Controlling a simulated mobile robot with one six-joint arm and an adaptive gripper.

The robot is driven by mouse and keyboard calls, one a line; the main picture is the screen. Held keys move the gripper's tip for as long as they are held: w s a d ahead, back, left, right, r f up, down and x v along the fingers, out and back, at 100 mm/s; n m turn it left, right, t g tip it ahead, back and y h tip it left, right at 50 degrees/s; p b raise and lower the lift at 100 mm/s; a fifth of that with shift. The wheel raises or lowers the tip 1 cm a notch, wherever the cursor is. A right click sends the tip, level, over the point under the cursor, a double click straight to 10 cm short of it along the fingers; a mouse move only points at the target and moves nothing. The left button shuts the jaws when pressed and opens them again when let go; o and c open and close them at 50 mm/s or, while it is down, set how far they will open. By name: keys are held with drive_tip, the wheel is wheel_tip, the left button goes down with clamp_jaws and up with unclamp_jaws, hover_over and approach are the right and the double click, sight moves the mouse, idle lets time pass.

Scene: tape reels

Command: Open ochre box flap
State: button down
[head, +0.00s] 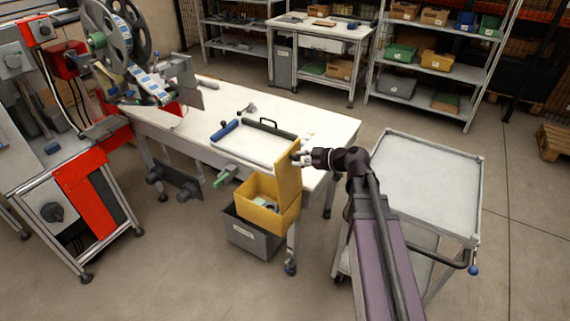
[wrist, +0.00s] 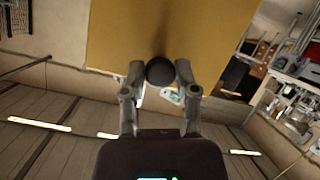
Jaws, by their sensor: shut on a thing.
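The ochre box (head: 257,213) hangs at the near end of the white workbench. Its flap (head: 288,170) stands upright at the box's right side, so the box is open at the top and a pale thing shows inside. My gripper (head: 297,157) is at the flap's right face, near its upper part. In the wrist view the flap (wrist: 125,35) fills the upper middle. A dark round knob (wrist: 160,73) on it sits between the two fingers of my gripper (wrist: 160,76), which are shut on it.
A grey bin (head: 250,238) stands below the box. A white-topped cart (head: 425,180) stands to the right, close to my arm. A reel machine (head: 110,40) is at the left. Shelves (head: 440,60) stand behind; the floor between is clear.

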drive_tip(key=shift+s+d+f+b, duration=0.15)
drive_tip(key=shift+s+d+f, duration=0.15)
drive_tip(key=shift+s+d, duration=0.5)
drive_tip(key=shift+s+d+f+b, duration=0.2)
drive_tip(key=shift+s+d, duration=0.35)
drive_tip(key=shift+d, duration=0.4)
drive_tip(key=shift+c, duration=1.9)
unclamp_jaws()
drive_tip(key=shift+a, duration=0.2)
drive_tip(key=shift+d, duration=0.1)
drive_tip(key=shift+w, duration=0.15)
